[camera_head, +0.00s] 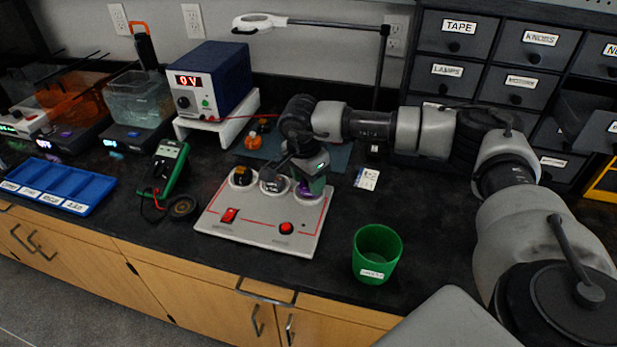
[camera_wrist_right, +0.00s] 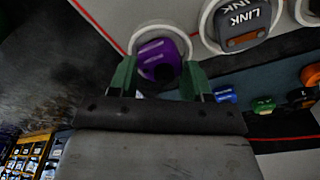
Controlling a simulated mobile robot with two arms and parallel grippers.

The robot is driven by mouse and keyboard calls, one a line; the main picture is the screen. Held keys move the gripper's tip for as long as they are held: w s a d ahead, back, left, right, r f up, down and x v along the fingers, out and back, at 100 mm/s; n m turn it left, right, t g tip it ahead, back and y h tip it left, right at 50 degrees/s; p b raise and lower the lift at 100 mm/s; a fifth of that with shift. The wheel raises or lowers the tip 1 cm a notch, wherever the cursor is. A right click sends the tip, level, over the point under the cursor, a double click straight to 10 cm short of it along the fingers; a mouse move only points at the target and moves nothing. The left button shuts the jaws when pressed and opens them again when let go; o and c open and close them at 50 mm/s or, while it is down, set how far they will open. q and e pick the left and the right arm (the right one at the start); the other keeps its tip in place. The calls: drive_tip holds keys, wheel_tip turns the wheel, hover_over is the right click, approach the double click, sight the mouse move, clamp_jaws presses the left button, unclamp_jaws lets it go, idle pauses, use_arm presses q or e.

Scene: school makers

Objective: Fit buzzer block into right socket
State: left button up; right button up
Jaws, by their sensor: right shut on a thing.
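The light grey board (camera_head: 262,240) lies on the black bench, with three round sockets along its back edge. My right gripper (camera_head: 308,184) is above the right socket, pointing down. It is shut on the purple buzzer block (camera_wrist_right: 157,56), which shows between the green fingers in the right wrist view. The block sits within the white ring of the right socket (camera_wrist_right: 150,27); I cannot tell how deep it is. The middle socket holds a grey LINK block (camera_wrist_right: 242,25). The left socket holds a dark and yellow block (camera_head: 241,176). My left gripper is not in view.
The board has a red switch (camera_head: 229,215) and a red button (camera_head: 286,228). A green cup (camera_head: 377,256) stands to its right, a multimeter (camera_head: 168,170) to its left. Behind are a teal mat (camera_head: 340,157) with loose blocks and a blue power supply (camera_head: 212,80) on a white stand.

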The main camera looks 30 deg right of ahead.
sight(304, 187)
drive_tip(key=shift+f, duration=0.4)
drive_tip(key=o, duration=0.6)
drive_tip(key=shift+s+a+r+p, duration=0.1)
drive_tip(key=shift+a+r+p, duration=0.15)
drive_tip(key=shift+r+p, duration=1.3)
drive_tip(key=shift+w+a+r+p, duration=0.15)
drive_tip(key=shift+r+p, duration=0.65)
drive_tip(key=shift+r, duration=1.35)
drive_tip(key=shift+s+a+r+p, duration=0.15)
drive_tip(key=shift+a+r+p, duration=0.15)
drive_tip(key=shift+r+p, duration=1.25)
drive_tip(key=shift+r+b, duration=0.2)
drive_tip(key=shift+b, duration=0.2)
